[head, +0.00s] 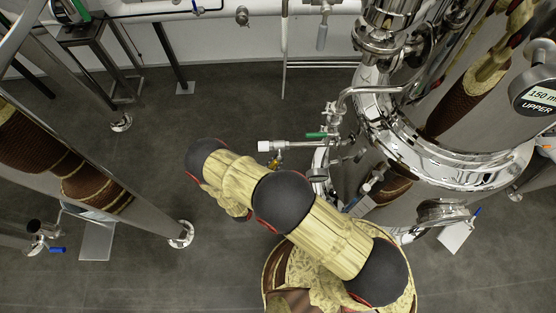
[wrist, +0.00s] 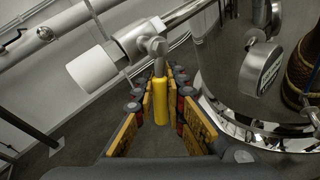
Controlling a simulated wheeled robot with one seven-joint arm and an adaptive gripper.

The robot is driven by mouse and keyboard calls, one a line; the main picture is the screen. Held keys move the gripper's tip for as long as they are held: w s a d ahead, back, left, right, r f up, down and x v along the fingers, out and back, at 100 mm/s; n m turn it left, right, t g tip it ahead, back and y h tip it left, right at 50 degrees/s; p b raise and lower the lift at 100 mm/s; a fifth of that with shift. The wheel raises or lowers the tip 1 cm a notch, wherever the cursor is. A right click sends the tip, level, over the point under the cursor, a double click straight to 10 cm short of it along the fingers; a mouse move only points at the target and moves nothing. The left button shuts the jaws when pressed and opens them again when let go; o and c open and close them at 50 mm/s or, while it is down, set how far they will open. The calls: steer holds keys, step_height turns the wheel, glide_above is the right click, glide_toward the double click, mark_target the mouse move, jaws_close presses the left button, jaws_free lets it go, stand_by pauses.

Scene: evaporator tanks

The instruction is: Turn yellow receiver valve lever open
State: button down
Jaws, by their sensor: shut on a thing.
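The yellow receiver valve lever (wrist: 160,100) hangs from a metal valve body (wrist: 135,43) in the wrist view, its grip pointing down between my fingers. My gripper (wrist: 161,82) has its orange-padded fingers on either side of the lever and is shut on it. The valve has a white cylindrical end (wrist: 92,68) on the left and a pipe running up to the right. In the head view the white end (head: 265,146) shows just above my arm, with a small yellow part (head: 275,162) below it. My arm hides the gripper there.
A polished steel tank (head: 430,145) stands right of the valve, with a round gauge (wrist: 260,68) close by in the wrist view. A green-handled valve (head: 316,135) is just right of the white end. Dark floor (head: 215,110) is clear to the left.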

steer(key=shift+a+r+m+g+y+p, duration=0.25)
steer(key=shift+a+r+m+y+p, duration=0.05)
steer(key=shift+m+y+p, duration=0.3)
steer(key=shift+a+r+m+g+y+p, duration=0.3)
steer(key=shift+m+y+p, duration=0.2)
steer(key=shift+m, duration=0.1)
steer(key=shift+a+r+m+y+p, duration=0.25)
steer(key=shift+m+y+p, duration=0.15)
steer(key=shift+m+y, duration=0.15)
steer(key=shift+a+r+m+y+p, duration=0.1)
steer(key=shift+a+m+y+p, duration=0.1)
steer(key=shift+m+y+p, duration=0.25)
steer(key=shift+g, duration=0.25)
steer(key=c, duration=1.8)
jaws_free()
steer(key=shift+a, duration=0.1)
steer(key=shift+v, duration=3.9)
